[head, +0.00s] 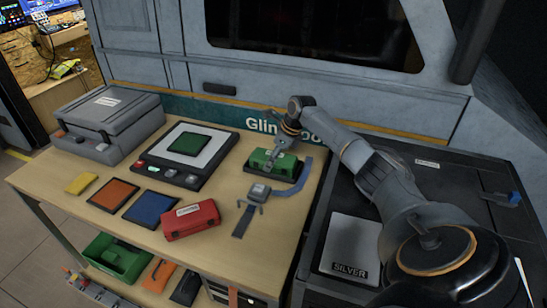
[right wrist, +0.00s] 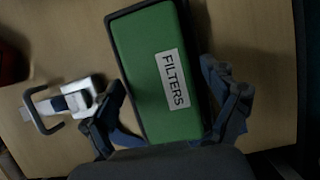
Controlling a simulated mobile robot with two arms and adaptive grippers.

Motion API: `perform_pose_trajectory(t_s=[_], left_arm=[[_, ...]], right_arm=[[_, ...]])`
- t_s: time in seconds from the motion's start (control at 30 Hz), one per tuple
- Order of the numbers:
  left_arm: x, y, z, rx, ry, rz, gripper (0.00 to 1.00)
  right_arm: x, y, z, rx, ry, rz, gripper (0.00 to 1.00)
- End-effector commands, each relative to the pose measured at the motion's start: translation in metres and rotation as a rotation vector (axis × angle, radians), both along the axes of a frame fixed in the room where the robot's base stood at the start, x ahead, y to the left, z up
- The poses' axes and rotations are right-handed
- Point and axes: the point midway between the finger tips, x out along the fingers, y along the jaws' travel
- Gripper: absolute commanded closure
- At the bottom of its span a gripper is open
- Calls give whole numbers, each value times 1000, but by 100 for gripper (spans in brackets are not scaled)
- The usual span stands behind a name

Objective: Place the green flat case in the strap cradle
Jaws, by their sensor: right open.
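My left gripper is out of view.
A red case (head: 191,220), blue pad (head: 151,208), orange pad (head: 113,195) and yellow block (head: 81,184) lie at the front. A panel with a green square (head: 186,143) and a grey case (head: 108,122) stand behind. A dark cabinet (head: 440,175) adjoins at right.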

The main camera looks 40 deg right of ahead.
Motion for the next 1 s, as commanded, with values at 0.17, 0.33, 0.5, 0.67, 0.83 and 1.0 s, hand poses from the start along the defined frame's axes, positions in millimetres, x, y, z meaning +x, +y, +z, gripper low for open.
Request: perform_pose_trajectory(t_s=[0.17,0.33,0.5,0.67,0.83,1.0], left_arm=[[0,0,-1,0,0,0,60],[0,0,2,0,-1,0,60],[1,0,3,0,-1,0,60],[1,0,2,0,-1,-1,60],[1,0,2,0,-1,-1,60],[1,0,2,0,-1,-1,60]], right_arm=[[0,-1,4,0,-1,0,14],[-8,-5,27,-2,-2,0,14],[-21,-12,61,-3,-3,1,14],[-32,-17,89,-2,-2,0,14],[-39,-20,108,0,-1,0,14],[-41,-21,114,1,0,0,14]])
